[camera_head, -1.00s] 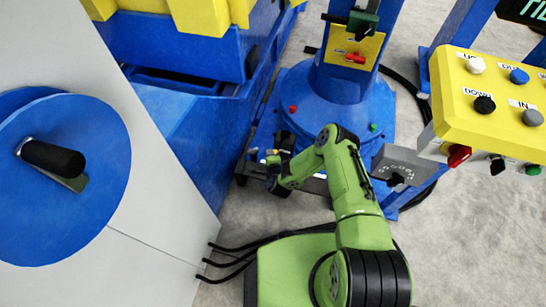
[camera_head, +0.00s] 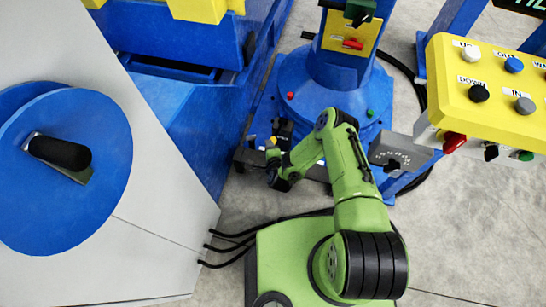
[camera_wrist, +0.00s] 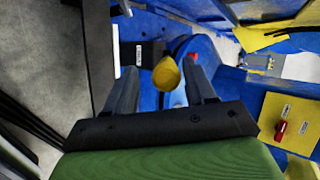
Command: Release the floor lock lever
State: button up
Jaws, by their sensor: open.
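A lever with a rounded yellow knob (camera_wrist: 166,75) shows in the wrist view, between my two grey fingers. My gripper (camera_wrist: 162,82) is open, one finger on each side of the knob; I cannot tell whether either touches it. The knob hides part of what lies behind it. In the head view my gripper (camera_head: 282,131) is low beside the blue machine base, and a small yellow spot (camera_head: 273,141) shows by it. The lever's lower part is not clear in either view.
A blue column (camera_head: 340,70) stands on a round base behind my arm, with a red handle (camera_head: 351,44) on a yellow plate. A yellow button panel (camera_head: 490,90) is at right. A grey cabinet with a blue handwheel (camera_head: 65,185) is at left. Black cables (camera_head: 230,245) cross the floor.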

jog(key=p+v, duration=0.3)
jog(key=v, duration=0.9)
